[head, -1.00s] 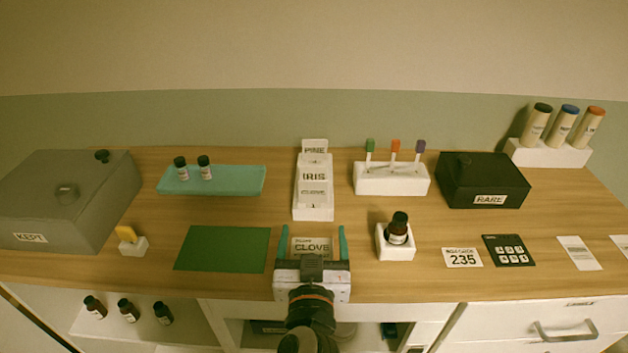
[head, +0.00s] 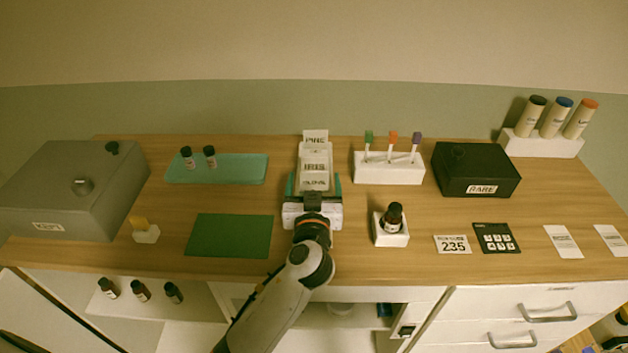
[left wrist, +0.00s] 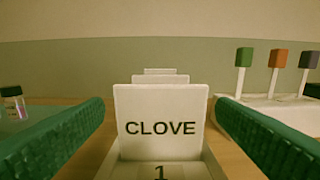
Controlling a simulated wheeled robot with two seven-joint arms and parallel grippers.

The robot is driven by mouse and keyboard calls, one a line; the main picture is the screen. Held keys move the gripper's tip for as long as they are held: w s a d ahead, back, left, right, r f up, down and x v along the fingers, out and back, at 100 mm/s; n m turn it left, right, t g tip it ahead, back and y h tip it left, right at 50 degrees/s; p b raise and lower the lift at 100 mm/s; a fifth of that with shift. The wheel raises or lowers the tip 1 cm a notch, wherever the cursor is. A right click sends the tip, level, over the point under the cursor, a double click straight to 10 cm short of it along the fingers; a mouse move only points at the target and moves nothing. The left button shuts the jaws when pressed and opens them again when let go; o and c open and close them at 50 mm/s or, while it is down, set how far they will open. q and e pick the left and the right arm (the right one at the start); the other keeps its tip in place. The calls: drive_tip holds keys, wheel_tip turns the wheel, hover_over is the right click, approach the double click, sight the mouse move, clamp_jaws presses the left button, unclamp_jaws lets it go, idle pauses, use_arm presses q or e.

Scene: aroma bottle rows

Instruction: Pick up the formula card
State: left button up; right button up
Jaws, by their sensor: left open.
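A white card marked CLOVE (left wrist: 160,125) stands upright in the white card holder (head: 330,184), in front of the IRIS card (head: 314,167) and the PINE card (head: 315,136). A "1" shows below it in the left wrist view. My left gripper (head: 313,190) is open at the holder's front end. In the left wrist view its green fingers (left wrist: 160,135) lie on both sides of the CLOVE card, apart from it. My gripper and arm cover the counter just in front of the holder. My right gripper is out of view.
A green mat (head: 230,235) lies left of my arm. A bottle in a white stand (head: 389,238) is to the right, before a rack of coloured sticks (head: 389,171). A "235" card (head: 453,245) and dark keypad (head: 496,238) lie further right.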

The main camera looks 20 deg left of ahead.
use_arm(q)
drive_tip(key=c, duration=1.1)
drive_tip(key=shift+o, duration=0.2)
drive_tip(key=shift+r, duration=0.15)
